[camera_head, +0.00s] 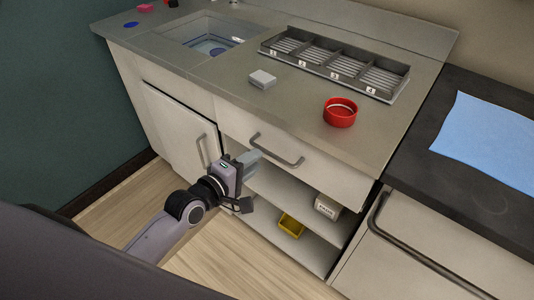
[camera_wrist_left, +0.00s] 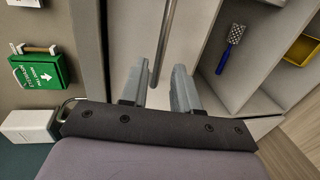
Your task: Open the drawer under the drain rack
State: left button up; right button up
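The drain rack (camera_head: 335,63) stands on the counter, with several numbered slatted compartments. Below it is the drawer (camera_head: 325,172), its front looking flush with the cabinet. It has a grey bar handle (camera_head: 277,150). My left gripper (camera_head: 254,168) is in front of the cabinet, just below and left of the handle in the head view. In the left wrist view its two grey fingers (camera_wrist_left: 160,88) are apart, and a handle bar (camera_wrist_left: 164,40) lines up between them. I cannot tell whether they touch it. My right gripper is not in view.
A cabinet door (camera_head: 178,130) is at left. A red ring-shaped container (camera_head: 340,113) and a small grey block (camera_head: 262,79) sit on the counter. A sink (camera_head: 208,37) is behind.

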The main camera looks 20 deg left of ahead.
aim_at(267, 151)
pick_arm(q)
jog(key=shift+b+x, duration=0.35)
jog(key=shift+x, duration=2.7)
grip_shut()
